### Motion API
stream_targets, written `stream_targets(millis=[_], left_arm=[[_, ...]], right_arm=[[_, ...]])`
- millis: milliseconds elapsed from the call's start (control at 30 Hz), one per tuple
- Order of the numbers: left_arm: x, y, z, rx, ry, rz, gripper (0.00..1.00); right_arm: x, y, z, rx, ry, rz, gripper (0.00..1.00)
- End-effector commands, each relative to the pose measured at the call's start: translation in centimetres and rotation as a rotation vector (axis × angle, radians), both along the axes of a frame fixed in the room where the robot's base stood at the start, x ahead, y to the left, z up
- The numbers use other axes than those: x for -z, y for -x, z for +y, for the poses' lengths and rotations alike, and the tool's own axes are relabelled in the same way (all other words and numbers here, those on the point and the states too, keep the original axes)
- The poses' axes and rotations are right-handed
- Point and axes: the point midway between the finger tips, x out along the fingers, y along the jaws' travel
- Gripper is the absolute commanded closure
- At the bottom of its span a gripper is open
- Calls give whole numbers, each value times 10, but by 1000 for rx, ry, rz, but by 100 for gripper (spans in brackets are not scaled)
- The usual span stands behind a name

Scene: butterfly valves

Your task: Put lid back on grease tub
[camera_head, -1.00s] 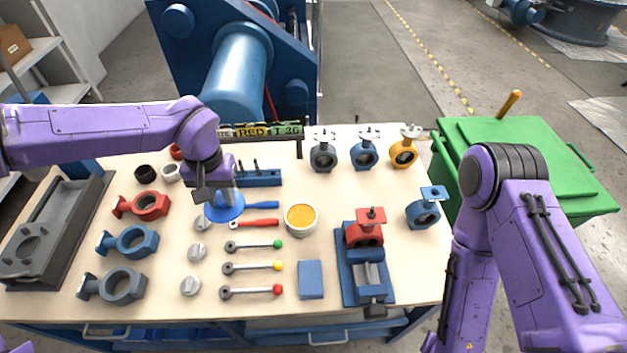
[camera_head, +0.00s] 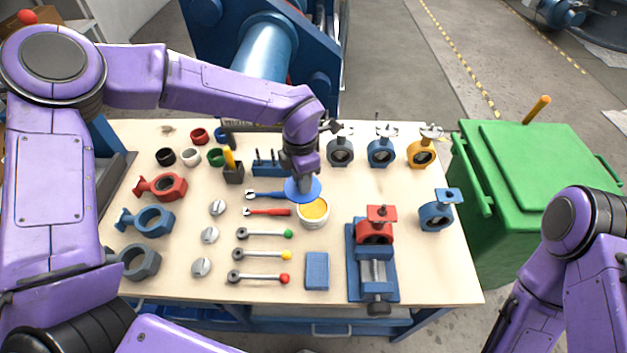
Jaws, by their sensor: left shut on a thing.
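The grease tub (camera_head: 313,221) is a white round tub with orange grease (camera_head: 314,209) showing in its open top. It stands on the workbench (camera_head: 420,275). My left gripper (camera_head: 302,178) is shut on a blue round lid (camera_head: 299,190). It holds the lid just behind and slightly left of the tub, with the lid's near edge by the tub's far rim in the picture. I cannot tell whether lid and tub touch. My right arm shows at the lower right, but its gripper is out of view.
A blue block (camera_head: 317,271) lies in front of the tub. A blue vise (camera_head: 372,285) with a red valve body (camera_head: 376,229) stands to its right. Wrenches and several ball-ended levers (camera_head: 262,234) lie to the left. Valves line the back. A green bin (camera_head: 520,180) stands right of the bench.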

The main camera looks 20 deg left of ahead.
Motion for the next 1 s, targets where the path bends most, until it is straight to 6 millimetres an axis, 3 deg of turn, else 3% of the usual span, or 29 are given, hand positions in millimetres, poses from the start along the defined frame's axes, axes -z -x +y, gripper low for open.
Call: stream_targets(millis=[300, 500, 700, 1000], left_arm=[[14, -8, -15, -1152, -7, -6, 99], [20, -12, -22, -1701, -7, -8, 99], [23, -13, -24, -1900, -6, -9, 99], [45, -12, -24, -1905, -6, -8, 99]], right_arm=[[-2, 0, 0, 0, 0, 0, 57], [-3, 0, 0, 0, 0, 0, 57], [-2, 0, 0, 0, 0, 0, 57], [12, 0, 0, 0, 0, 0, 57]])
